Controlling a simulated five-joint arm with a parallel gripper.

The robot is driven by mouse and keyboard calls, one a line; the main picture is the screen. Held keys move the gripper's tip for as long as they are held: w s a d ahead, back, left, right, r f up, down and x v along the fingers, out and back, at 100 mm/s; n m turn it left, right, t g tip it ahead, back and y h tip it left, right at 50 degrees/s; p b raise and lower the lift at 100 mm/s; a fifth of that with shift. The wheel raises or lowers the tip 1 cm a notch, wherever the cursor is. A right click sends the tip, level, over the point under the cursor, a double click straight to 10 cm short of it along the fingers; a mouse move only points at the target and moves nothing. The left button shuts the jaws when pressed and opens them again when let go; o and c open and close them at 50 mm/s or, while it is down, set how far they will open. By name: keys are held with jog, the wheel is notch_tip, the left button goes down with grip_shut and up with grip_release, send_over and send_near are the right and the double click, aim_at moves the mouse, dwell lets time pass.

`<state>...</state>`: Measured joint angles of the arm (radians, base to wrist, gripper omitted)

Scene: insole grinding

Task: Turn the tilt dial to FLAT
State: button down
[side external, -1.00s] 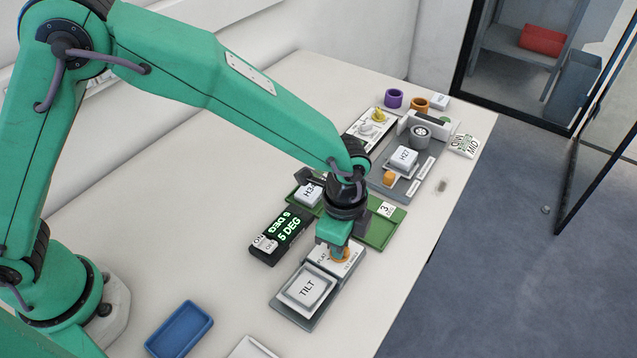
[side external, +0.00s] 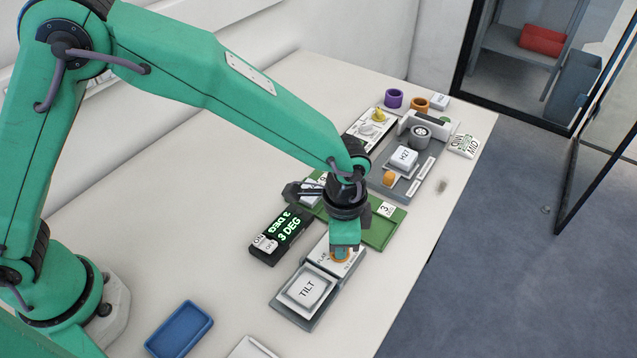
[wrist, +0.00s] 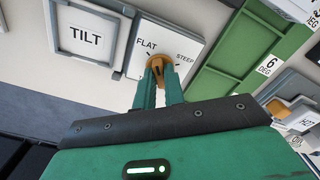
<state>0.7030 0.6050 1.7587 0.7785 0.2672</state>
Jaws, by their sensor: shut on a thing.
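The tilt dial is an orange knob (wrist: 159,68) on a white plate (wrist: 178,30) marked FLAT and STEEP. My gripper (wrist: 159,80) is shut on the knob from above. In the wrist view a dark mark on the knob shows between my fingers; where it points is hard to tell. In the side view my gripper (side external: 345,250) covers most of the dial. The TILT block (side external: 306,289) sits beside the dial plate; it also shows in the wrist view (wrist: 86,38). The black display (side external: 282,235) reads 3 DEG in green.
A green tray (side external: 385,232) with number cards lies just behind my gripper. A grey fixture (side external: 407,187) with a white H27 block stands farther back. A blue tray (side external: 180,330) lies at the front. The left of the table is bare.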

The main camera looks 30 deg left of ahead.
jog(key=n, duration=0.4)
jog(key=shift+n, duration=0.3)
jog(key=c, duration=1.6)
grip_release()
jog(key=shift+r, duration=0.15)
jog(key=shift+r, duration=3.4)
